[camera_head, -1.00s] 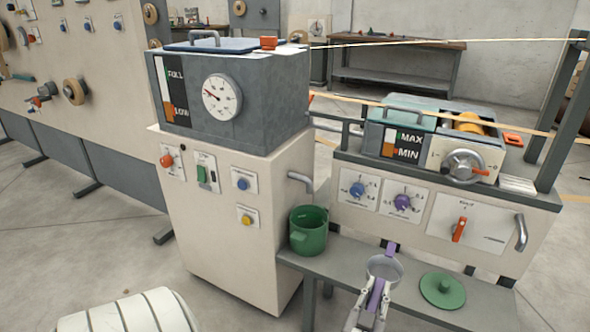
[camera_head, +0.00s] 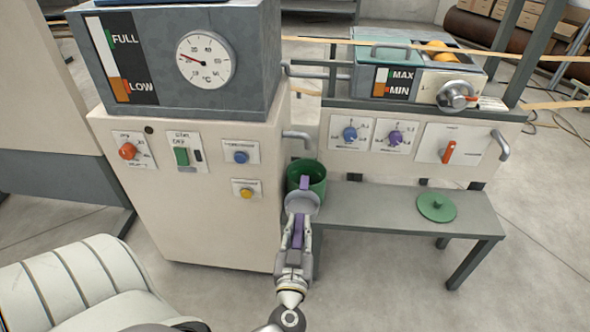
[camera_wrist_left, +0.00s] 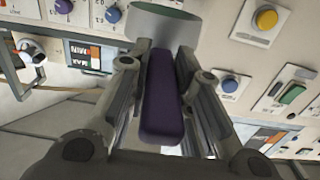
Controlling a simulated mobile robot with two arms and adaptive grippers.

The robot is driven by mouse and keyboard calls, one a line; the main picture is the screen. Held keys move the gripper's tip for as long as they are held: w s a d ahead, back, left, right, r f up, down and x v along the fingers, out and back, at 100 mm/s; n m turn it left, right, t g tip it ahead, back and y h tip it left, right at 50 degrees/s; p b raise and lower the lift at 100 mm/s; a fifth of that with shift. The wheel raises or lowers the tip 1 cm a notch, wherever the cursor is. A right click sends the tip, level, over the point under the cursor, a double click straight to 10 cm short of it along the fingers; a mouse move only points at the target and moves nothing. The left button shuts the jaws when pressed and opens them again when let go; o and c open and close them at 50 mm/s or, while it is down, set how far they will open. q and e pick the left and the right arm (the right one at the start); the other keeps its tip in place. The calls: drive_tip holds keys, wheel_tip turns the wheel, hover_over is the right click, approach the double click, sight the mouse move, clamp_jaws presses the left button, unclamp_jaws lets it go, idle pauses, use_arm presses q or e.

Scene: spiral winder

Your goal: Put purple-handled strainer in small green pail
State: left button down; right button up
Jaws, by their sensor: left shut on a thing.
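The purple-handled strainer (camera_head: 302,202) is in my left gripper (camera_head: 297,232), which is shut on its purple handle. Its round grey bowl points away from the gripper and overlaps the front of the small green pail (camera_head: 318,180) in the head view. I cannot tell the exact height of the strainer over the pail. The pail stands at the left end of the grey bench. In the left wrist view the purple handle of the strainer (camera_wrist_left: 160,95) lies between the fingers of my left gripper (camera_wrist_left: 160,90), with the grey bowl beyond. My right gripper is not in view.
A green lid (camera_head: 437,207) lies on the right part of the grey bench (camera_head: 380,222). A beige cabinet (camera_head: 200,215) with knobs stands directly left of the pail. A bent grey pipe (camera_head: 298,138) juts out above the pail. The bench between pail and lid is clear.

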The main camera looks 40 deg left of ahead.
sight(305, 178)
use_arm(q)
drive_tip(key=b+x, duration=0.3)
drive_tip(key=x, duration=1)
drive_tip(key=shift+w+a, duration=0.2)
drive_tip(key=shift+a, duration=0.05)
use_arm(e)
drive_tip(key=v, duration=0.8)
use_arm(q)
drive_tip(key=b+x, duration=0.1)
drive_tip(key=x, duration=0.3)
drive_tip(key=shift+w+a, duration=0.1)
drive_tip(key=shift+w, duration=0.05)
drive_tip(key=shift+f+b, duration=0.9)
drive_tip(key=shift+b, duration=0.1)
drive_tip(key=shift+f+b, duration=0.7)
drive_tip(key=shift+f, duration=0.1)
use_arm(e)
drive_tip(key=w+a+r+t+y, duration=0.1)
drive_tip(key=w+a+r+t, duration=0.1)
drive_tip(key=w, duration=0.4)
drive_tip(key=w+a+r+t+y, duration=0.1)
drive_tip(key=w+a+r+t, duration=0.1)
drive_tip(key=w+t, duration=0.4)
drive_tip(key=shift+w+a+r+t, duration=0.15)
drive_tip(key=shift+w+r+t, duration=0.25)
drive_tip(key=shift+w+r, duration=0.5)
use_arm(q)
drive_tip(key=shift+f, duration=0.15)
